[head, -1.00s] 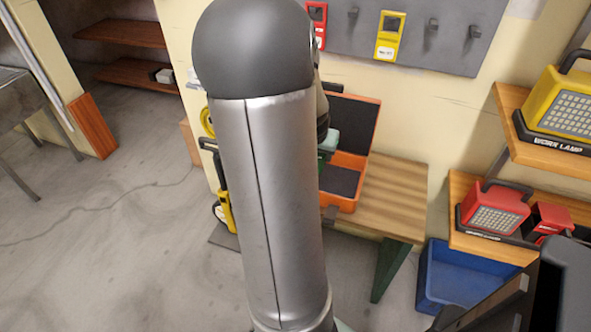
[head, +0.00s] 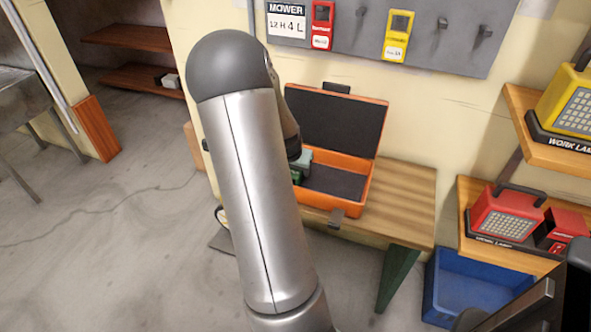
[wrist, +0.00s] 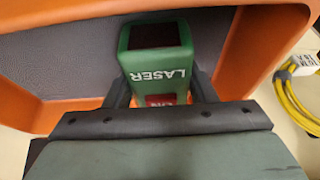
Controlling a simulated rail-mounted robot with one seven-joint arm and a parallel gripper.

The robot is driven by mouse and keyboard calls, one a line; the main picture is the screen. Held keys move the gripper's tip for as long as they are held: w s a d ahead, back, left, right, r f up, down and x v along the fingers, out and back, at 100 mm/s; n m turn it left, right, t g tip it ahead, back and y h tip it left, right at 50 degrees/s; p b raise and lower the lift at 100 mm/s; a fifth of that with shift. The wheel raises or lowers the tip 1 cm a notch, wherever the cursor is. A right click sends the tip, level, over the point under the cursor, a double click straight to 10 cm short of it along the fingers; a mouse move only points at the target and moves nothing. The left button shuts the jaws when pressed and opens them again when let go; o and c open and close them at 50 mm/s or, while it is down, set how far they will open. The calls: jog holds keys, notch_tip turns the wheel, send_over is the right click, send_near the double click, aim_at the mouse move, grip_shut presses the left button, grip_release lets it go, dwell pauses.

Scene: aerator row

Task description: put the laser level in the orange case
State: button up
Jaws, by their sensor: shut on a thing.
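The orange case (head: 352,206) stands open on a wooden bench, its dark-lined lid (head: 335,120) raised at the back. In the wrist view, the green laser level (wrist: 155,62), marked LASER, is between the two dark fingers of my gripper (wrist: 160,88), which is shut on it. Grey lining and orange walls (wrist: 262,45) of the case surround it there. I cannot tell whether it touches the case floor. In the head view, my arm hides much of the case's left side and most of my gripper (head: 304,158).
The bench top (head: 400,200) is clear right of the case. A red work lamp (head: 505,212) and a yellow one (head: 568,105) sit on shelves at right, with a blue bin (head: 470,285) below. Yellow cable (wrist: 298,105) lies beyond the case in the wrist view.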

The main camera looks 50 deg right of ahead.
jog(key=shift+r, duration=0.1)
jog(key=o, duration=0.9)
jog(key=shift+f, duration=0.25)
jog(key=o, duration=0.4)
jog(key=shift+o, duration=0.2)
jog(key=shift+r, duration=0.1)
